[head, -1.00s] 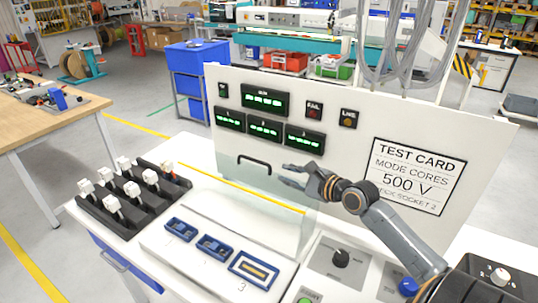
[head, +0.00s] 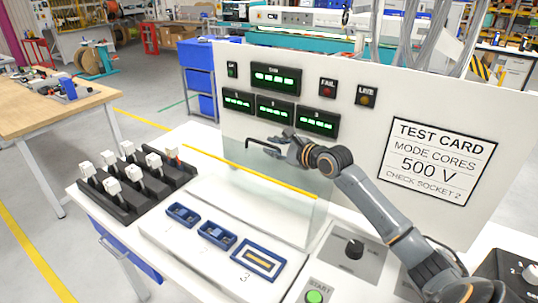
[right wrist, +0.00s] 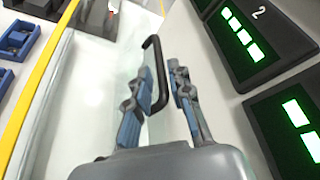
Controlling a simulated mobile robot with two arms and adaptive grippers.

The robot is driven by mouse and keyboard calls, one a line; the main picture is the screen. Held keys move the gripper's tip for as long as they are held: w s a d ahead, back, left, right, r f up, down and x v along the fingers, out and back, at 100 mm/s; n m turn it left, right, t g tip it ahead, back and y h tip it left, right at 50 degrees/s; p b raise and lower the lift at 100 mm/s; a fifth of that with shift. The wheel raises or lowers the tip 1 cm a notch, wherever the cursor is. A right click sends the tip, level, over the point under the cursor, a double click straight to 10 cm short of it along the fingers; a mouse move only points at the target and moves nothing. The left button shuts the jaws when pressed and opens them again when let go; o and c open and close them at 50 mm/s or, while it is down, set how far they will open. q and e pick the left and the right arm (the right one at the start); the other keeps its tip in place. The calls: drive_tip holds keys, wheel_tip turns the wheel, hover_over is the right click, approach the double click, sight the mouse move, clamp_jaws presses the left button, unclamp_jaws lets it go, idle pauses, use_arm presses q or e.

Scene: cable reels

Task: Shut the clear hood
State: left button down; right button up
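The clear hood (head: 285,215) stands raised in front of the white panel, with a yellow strip along one edge. Its black bar handle (head: 262,146) is partly hidden by my right gripper (head: 283,143). In the right wrist view the handle (right wrist: 154,62) runs between the two fingers of my right gripper (right wrist: 160,80), closer to the left finger. The fingers are apart, and I see no grip on the handle. Blue test sockets (head: 217,233) lie uncovered on the white bench in front of the hood. My left gripper is out of view.
The white panel (head: 355,135) with green displays (head: 275,78) rises close behind the gripper. A black rack with white plugs (head: 132,188) stands left on the bench. A black knob (head: 354,248) and a green start button (head: 315,296) are at the front right.

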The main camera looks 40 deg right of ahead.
drive_tip(key=shift+b+x, duration=0.5)
drive_tip(key=shift+x, duration=0.7)
clamp_jaws()
